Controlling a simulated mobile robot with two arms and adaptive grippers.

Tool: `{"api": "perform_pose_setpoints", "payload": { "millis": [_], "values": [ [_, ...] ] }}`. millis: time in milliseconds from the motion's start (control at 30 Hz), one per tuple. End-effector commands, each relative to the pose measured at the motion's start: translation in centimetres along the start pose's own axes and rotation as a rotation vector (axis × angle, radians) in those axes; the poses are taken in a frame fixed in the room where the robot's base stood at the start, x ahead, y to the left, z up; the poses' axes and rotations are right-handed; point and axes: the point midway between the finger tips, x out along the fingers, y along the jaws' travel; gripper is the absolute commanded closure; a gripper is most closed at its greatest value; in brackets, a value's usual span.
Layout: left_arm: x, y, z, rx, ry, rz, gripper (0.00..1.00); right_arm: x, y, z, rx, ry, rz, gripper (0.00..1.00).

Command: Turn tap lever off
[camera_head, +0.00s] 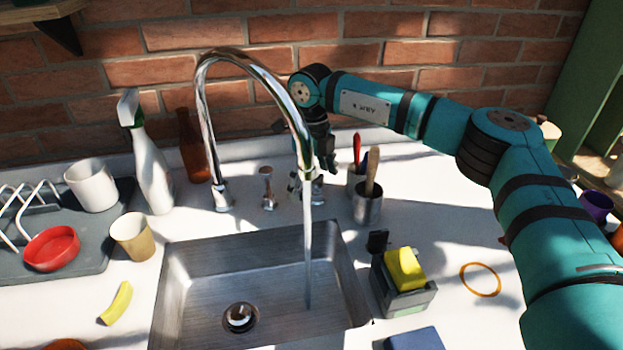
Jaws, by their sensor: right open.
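The chrome gooseneck tap (205,130) stands behind the sink, and a stream of water (308,250) runs from its spout into the basin. A short chrome fitting (268,188) stands right of the tap's base. More chrome parts (316,192) stand further right, below my right gripper and partly hidden by the spout. I cannot tell for sure which of these is the lever. My right gripper (326,163) is open, pointing down just behind and right of the spout, close above those right-hand chrome parts. Whether it touches them is unclear. My left gripper is out of view.
The steel sink (195,290) lies in front. Metal cups (367,207) with brushes stand close right of my gripper. A caddy with a yellow sponge (405,268) is at the sink's right edge. A white spray bottle (150,170) and brown bottle (192,145) stand left.

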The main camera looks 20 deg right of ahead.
Motion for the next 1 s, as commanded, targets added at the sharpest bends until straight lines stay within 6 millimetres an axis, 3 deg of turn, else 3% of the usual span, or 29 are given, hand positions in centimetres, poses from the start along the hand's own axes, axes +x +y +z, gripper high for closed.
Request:
{"api": "perform_pose_setpoints", "payload": {
  "millis": [333, 733, 1000],
  "values": [
    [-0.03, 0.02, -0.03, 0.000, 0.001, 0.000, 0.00, 0.41, -0.01, -0.02, 0.000, 0.000, 0.000, 0.01],
    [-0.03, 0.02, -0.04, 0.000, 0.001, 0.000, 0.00, 0.36, -0.02, -0.02, 0.000, 0.000, -0.001, 0.53],
    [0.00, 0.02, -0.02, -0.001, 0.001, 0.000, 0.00, 0.36, -0.03, 0.06, 0.034, 0.000, -0.001, 0.53]
  ]
}}
